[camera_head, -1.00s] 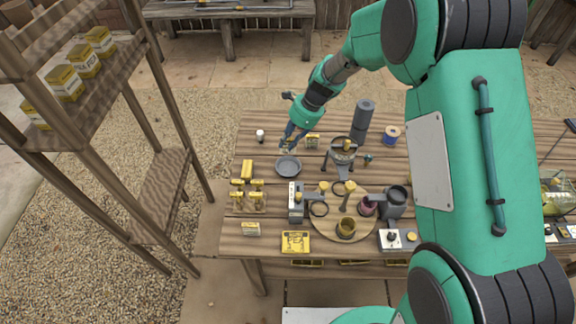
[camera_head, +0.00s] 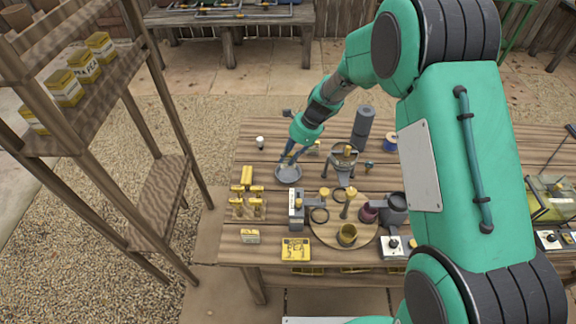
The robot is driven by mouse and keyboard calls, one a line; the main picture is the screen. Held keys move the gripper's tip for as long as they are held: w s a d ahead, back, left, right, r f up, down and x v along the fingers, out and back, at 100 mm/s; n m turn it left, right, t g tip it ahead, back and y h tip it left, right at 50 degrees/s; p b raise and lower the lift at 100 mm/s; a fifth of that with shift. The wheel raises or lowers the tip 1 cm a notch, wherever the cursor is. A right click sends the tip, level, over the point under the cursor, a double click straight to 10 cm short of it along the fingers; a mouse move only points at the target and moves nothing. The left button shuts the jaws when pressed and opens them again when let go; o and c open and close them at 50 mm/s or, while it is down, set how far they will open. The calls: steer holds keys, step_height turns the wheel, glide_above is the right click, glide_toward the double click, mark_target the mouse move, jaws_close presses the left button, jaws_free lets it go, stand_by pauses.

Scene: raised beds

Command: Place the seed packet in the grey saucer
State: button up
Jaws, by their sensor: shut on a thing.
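The grey saucer (camera_head: 288,175) lies on the wooden table toward its back left. My gripper (camera_head: 288,161) points down over the back part of the saucer, with its fingers closed. It is shut on a small pale yellowish thing at the fingertips, taken to be the seed packet (camera_head: 287,161); the fingers hide most of it. I cannot tell whether the packet touches the saucer or hangs just above it.
A small white cup (camera_head: 260,142) stands behind left of the saucer. A grey stand (camera_head: 343,160) and a dark cylinder (camera_head: 363,125) are to its right. Yellow blocks (camera_head: 247,177) lie left. A round wooden board (camera_head: 330,228) with a pot is in front.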

mark_target(286, 167)
steer(key=shift+f+b, duration=0.65)
steer(key=shift+f, duration=1.85)
steer(key=shift+f, duration=0.1)
steer(key=o, duration=0.9)
steer(key=shift+o, duration=0.2)
steer(key=p+v, duration=0.3)
steer(key=v, duration=0.9)
